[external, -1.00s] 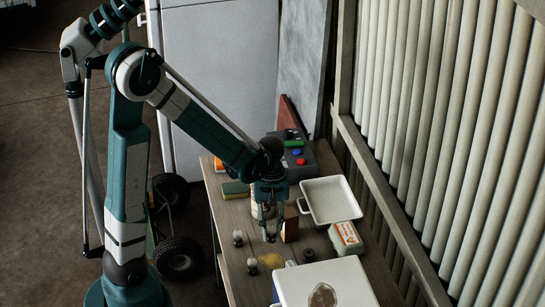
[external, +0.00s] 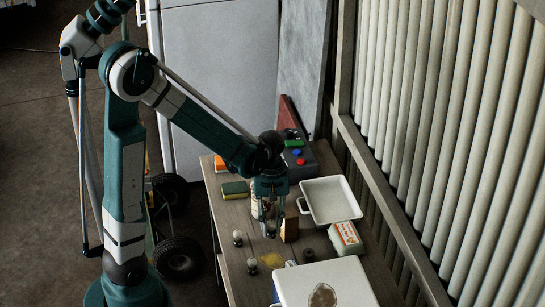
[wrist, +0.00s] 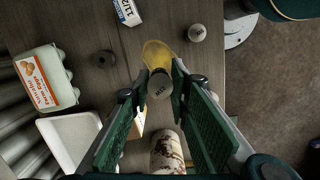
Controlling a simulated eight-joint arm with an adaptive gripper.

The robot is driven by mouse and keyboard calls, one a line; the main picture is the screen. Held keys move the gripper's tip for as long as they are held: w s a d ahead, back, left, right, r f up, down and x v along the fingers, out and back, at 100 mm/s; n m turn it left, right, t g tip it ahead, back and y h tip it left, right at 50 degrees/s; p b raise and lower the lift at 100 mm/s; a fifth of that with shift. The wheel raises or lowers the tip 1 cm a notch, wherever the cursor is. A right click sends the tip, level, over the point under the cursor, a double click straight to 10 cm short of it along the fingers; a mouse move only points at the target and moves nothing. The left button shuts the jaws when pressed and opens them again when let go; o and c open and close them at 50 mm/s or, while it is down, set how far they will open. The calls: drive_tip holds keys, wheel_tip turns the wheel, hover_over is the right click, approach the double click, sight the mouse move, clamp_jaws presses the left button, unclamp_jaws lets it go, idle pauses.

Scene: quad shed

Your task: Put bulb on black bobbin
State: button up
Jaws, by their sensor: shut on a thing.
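My gripper (external: 269,233) (wrist: 163,88) is shut on a small grey, round-ended bulb (wrist: 160,84), held above the table between the fingertips. The bulb's marked end faces the wrist camera; its other end is hidden. The black bobbin (external: 308,255) is a small dark ring on the table, to the right of and nearer the camera than my gripper in the external view. In the wrist view the bobbin (wrist: 106,59) lies up and left of the held bulb, apart from it.
A yellow patch (external: 270,258) lies on the table below my gripper. A brown box (external: 290,229) and rusty can (wrist: 167,155) stand close by. An egg carton (external: 345,238), white tray (external: 345,213), large white box (external: 347,287) and sponge (external: 235,190) surround the area.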

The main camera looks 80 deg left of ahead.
drive_tip(key=shift+w, duration=0.1)
drive_tip(key=w+d+r+n+p, duration=0.1)
drive_tip(key=w+d+n+p, duration=0.1)
drive_tip(key=w+n, duration=0.3)
drive_tip(key=w+d+r+n+t+p, duration=0.1)
drive_tip(key=w+d+r+n+p, duration=0.1)
drive_tip(key=w+n, duration=0.4)
drive_tip(key=shift+w+r+t+y, duration=0.3)
drive_tip(key=shift+w, duration=0.15)
drive_tip(key=shift+f, duration=0.15)
approach(312, 256)
drive_tip(key=shift+w+d+b, duration=0.15)
drive_tip(key=shift+w+b, duration=0.1)
drive_tip(key=shift+b, duration=0.05)
idle(0.5)
drive_tip(key=shift+f+b, duration=0.3)
drive_tip(key=shift+f, duration=1.75)
drive_tip(key=shift+f, duration=0.15)
